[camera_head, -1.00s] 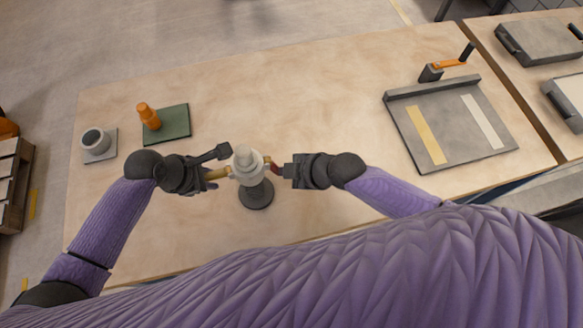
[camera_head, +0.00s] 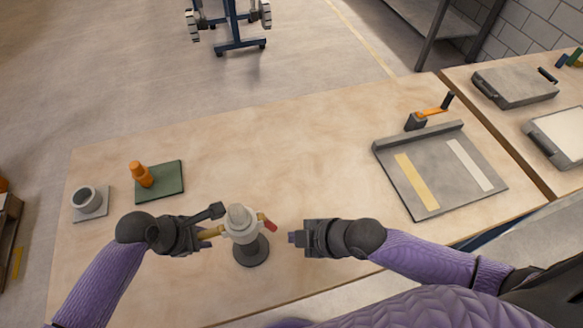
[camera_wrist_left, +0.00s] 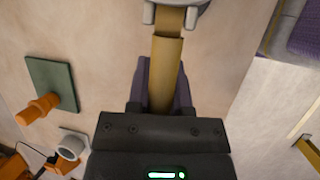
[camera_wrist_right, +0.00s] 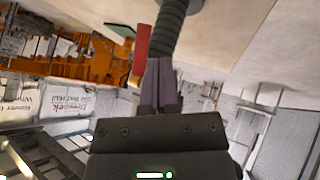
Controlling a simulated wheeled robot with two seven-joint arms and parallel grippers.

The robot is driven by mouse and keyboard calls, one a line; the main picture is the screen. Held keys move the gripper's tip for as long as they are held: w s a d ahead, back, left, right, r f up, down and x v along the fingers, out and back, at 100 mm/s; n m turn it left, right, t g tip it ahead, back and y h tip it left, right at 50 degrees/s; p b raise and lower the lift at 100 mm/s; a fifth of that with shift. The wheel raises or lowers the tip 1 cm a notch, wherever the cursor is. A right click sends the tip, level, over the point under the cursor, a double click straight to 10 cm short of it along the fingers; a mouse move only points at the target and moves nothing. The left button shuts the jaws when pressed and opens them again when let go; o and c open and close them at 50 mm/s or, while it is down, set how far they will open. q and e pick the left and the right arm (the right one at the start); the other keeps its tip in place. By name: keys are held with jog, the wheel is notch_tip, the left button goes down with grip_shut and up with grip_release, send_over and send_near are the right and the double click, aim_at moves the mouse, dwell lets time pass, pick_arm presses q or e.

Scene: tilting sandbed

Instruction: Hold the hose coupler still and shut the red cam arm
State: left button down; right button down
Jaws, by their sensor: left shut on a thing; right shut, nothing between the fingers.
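The pale grey hose coupler (camera_head: 240,222) stands upright on a dark round base (camera_head: 251,252). A brass-coloured bar (camera_wrist_left: 166,65) extends from its left side, and my left gripper (camera_head: 205,234) is shut on it. The red cam arm (camera_head: 270,226) is on the coupler's right side and slants outward and down. My right gripper (camera_head: 293,237) is shut and empty, to the right of the red arm and apart from it. In the right wrist view the red arm (camera_wrist_right: 143,42) shows above and left of the fingertips, beside a dark ribbed hose (camera_wrist_right: 170,25).
A green plate (camera_head: 170,185) with an orange fitting (camera_head: 141,174) and a grey cup (camera_head: 86,199) on a plate are at the left. A grey tray (camera_head: 428,187) with yellow and white strips is at the right.

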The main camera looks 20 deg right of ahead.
jog(key=d+f+v, duration=0.1)
jog(key=v, duration=0.8)
jog(key=shift+d, duration=0.2)
jog(key=shift+r, duration=0.1)
